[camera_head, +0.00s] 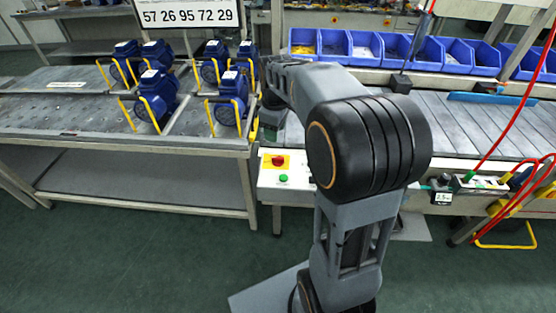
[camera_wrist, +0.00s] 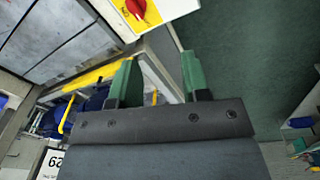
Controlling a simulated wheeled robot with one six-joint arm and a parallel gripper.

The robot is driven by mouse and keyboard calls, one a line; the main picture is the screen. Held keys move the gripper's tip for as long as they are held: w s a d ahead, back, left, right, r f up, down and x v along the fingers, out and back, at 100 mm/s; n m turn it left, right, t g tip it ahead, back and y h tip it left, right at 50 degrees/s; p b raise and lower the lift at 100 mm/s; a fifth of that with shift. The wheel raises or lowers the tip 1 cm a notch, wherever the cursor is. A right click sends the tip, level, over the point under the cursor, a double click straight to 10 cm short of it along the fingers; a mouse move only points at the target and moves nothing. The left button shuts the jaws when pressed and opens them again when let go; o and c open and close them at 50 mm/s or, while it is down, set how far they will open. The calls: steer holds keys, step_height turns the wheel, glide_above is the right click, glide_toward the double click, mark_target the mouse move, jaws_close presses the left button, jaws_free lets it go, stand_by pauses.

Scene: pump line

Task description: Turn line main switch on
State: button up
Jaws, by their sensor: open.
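The main switch (camera_head: 278,160) is a red rotary knob on a yellow plate. In the wrist view the red switch (camera_wrist: 136,8) shows at the top edge, partly cut off, ahead of the fingers. My gripper (camera_wrist: 157,74) is open, with two green fingers apart and nothing between them. The fingers are apart from the switch, which lies beyond and a little left of them. In the head view my arm hides most of the gripper.
A metal table (camera_head: 120,140) with several blue pumps with yellow handles stands at the left. The roller conveyor (camera_head: 480,122) runs to the right, with blue bins (camera_head: 395,47) behind it. Red hoses (camera_head: 507,125) hang at the right. The floor in front is clear.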

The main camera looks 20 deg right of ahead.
mark_target(278, 157)
steer(key=w+d+f+n+g+b, duration=0.1)
steer(key=w+d+f+n, duration=0.2)
steer(key=w+f, duration=0.15)
steer(key=f, duration=0.9)
steer(key=w+f, duration=0.1)
steer(key=f, duration=0.3)
steer(key=shift+d+f+b, duration=0.15)
steer(key=shift+d+b, duration=0.1)
steer(key=shift+b, duration=0.15)
jaws_close()
